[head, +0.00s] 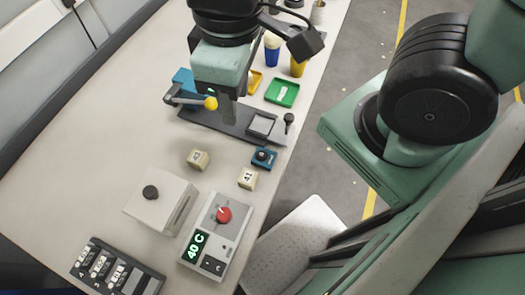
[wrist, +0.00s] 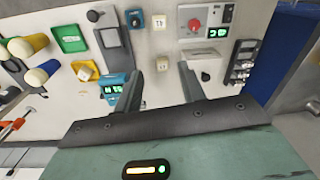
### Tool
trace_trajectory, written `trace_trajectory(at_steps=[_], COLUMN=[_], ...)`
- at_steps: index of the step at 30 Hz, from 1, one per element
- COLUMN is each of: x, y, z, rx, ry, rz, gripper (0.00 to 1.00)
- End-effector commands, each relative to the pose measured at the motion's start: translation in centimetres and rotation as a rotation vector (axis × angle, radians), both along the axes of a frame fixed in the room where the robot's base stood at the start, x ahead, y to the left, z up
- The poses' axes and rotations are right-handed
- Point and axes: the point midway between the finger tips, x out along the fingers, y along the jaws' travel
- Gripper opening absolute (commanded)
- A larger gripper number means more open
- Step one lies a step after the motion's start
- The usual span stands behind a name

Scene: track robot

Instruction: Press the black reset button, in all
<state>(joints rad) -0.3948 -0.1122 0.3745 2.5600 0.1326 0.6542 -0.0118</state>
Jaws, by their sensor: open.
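Two things with black tops could be the black reset button, and I cannot read a label on either. One is a round black button (head: 264,155) on a small teal box at the table's right edge; it also shows at the top of the wrist view (wrist: 135,18). The other is a black knob (head: 151,192) on a white box at the lower left, seen right of my fingers in the wrist view (wrist: 205,76). My gripper (head: 228,112) hangs over the teal device's grey base, beyond both. Its fingers are apart and empty in the wrist view (wrist: 160,85).
A teal device with a yellow-tipped lever (head: 210,103) stands close by my gripper. Two numbered cubes (head: 198,159) (head: 247,178), a red-knob panel (head: 222,215) reading 40 C and a dark switch panel (head: 115,270) lie nearer. The table's left side is clear.

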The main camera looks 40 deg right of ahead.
Motion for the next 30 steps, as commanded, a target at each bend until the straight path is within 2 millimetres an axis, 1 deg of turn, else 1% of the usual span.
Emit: trace_trajectory(at_steps=[1,2,3,4,30], x=[0.00,0.00,0.00,0.00,0.00], y=[0.00,0.00,0.00,0.00,0.00], z=[0.00,0.00,0.00,0.00,0.00], rx=[0.000,0.000,0.000,0.000,0.000], ry=[0.000,0.000,0.000,0.000,0.000], rz=[0.000,0.000,0.000,0.000,0.000], gripper=[0.25,0.16,0.05,0.00,0.00])
